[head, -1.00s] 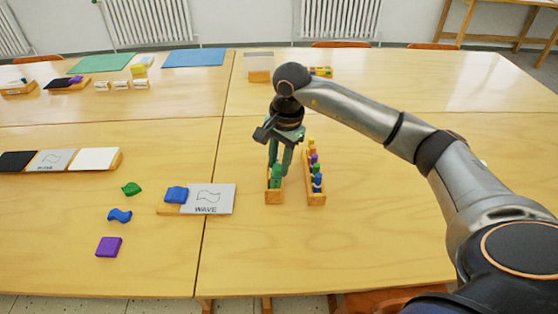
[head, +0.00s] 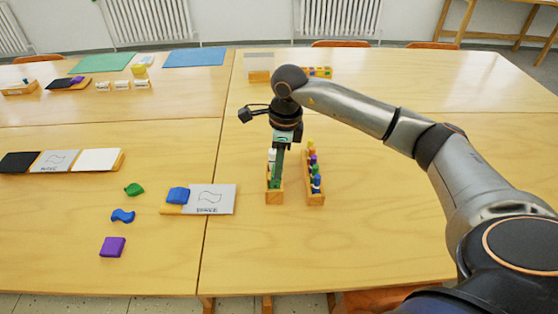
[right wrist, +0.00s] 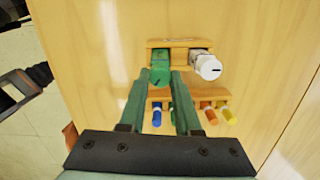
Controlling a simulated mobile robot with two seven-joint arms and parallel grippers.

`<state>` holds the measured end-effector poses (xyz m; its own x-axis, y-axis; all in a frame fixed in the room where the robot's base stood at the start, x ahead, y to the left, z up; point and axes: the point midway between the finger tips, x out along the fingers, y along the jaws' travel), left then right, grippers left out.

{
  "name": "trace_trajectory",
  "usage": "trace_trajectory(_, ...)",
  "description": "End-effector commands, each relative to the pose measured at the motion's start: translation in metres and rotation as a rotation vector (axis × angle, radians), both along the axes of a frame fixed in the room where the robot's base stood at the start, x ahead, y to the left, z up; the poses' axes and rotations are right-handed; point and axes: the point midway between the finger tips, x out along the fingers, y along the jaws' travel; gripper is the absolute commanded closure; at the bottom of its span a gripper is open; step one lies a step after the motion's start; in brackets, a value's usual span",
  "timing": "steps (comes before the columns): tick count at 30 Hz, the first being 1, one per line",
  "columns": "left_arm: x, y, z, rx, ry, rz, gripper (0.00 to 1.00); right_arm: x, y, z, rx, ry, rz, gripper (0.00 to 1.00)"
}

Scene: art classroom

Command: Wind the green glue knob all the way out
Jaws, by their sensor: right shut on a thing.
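The green glue stick with its green knob (right wrist: 160,77) is in a small wooden holder (head: 274,198), beside a white glue stick (right wrist: 208,67) with a black mark on its top. My right gripper (head: 276,181) points down over this holder. In the right wrist view its two green fingers (right wrist: 161,84) are on either side of the green knob and shut on it. In the head view the fingers show almost edge-on and hide most of the green glue. The white glue (head: 271,155) shows partly behind them. My left gripper is not in view.
A second wooden rack (head: 316,198) with several coloured tubes stands close on the right. A WAVE card (head: 215,199) with a blue piece (head: 178,195) lies to the left. Green, blue and purple pieces lie farther left. The table's right side is clear.

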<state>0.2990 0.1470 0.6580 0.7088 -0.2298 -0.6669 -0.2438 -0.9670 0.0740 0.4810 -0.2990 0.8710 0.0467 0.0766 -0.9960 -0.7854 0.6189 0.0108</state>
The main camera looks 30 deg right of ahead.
Motion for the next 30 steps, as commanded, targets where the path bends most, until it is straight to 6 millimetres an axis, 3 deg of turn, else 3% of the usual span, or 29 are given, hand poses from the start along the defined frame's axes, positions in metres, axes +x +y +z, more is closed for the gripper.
trace_trajectory(21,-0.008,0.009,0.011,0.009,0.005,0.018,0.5,-0.003,0.002,-0.005,0.046,0.091,-0.664,1.0)
trace_trajectory(30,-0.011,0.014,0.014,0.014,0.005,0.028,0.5,-0.003,0.002,-0.006,0.061,0.114,-0.869,1.0)
